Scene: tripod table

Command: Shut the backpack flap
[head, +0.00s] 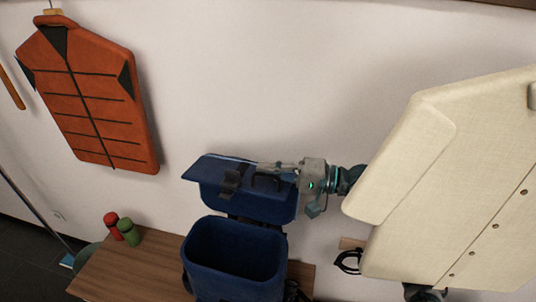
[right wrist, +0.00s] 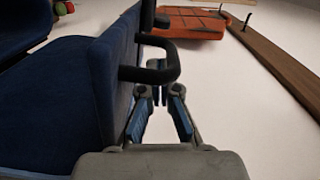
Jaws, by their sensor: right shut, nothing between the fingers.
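The blue backpack (head: 187,272) stands on a wooden bench with its top opening facing up. Its flap (head: 215,206) is raised open behind the opening, toward the wall. A dark strap with a buckle (head: 230,182) and a black handle (head: 268,181) show on the flap. My right gripper (head: 268,166) reaches in from the right along the flap's upper part, beside the handle. In the right wrist view the shut, empty fingers (right wrist: 158,97) are right of the flap (right wrist: 112,75), close to the handle (right wrist: 160,74); contact cannot be told. My left gripper is not in view.
The bench (head: 130,270) holds a red bottle (head: 111,219) and a green bottle (head: 129,232) left of the backpack. An orange vest (head: 95,100) hangs on the wall. Black cable (head: 347,262) lies nearby.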

